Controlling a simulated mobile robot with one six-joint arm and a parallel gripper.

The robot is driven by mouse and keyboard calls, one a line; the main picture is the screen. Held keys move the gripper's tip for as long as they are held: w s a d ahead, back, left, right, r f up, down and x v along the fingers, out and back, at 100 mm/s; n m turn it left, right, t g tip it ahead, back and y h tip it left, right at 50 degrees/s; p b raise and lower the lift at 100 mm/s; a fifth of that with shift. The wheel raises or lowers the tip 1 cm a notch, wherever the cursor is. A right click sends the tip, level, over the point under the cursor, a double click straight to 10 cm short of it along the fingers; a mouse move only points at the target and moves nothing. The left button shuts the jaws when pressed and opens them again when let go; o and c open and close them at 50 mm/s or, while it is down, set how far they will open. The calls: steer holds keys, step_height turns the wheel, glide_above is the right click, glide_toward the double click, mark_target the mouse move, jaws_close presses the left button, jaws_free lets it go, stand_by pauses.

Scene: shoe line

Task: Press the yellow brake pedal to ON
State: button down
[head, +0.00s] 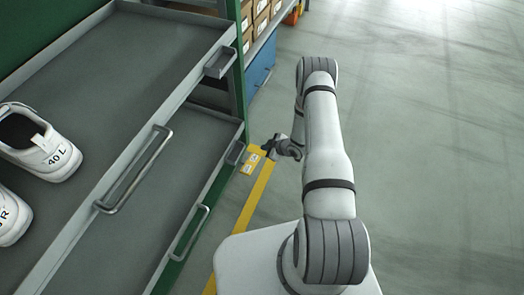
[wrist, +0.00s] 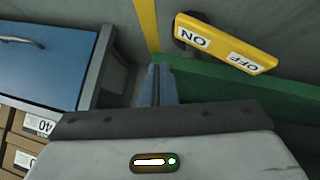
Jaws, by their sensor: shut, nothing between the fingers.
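The yellow brake pedal (wrist: 225,43) is at the upper right of the wrist view, with a white ON label at its left end and a white OFF label further right. It looks tilted, but I cannot tell its setting. In the head view the pedal (head: 251,161) is small, low beside the rack's corner. My gripper (head: 269,144) is close beside the pedal in the head view, its fingertips small there. In the wrist view my gripper's fingers (wrist: 158,72) are together and empty, left of and below the pedal, with no contact visible.
A grey tray rack (head: 150,135) holding white shoes (head: 38,145) stands at the left, with handles jutting out. Its green frame edge (wrist: 225,90) passes below the pedal. A blue drawer (wrist: 45,68) and boxes (wrist: 22,140) are beyond. Open floor (head: 430,150) lies right.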

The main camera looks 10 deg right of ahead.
steer(key=s+d+r+p, duration=0.2)
steer(key=d+r, duration=0.3)
steer(key=shift+d, duration=0.25)
steer(key=shift+r, duration=0.2)
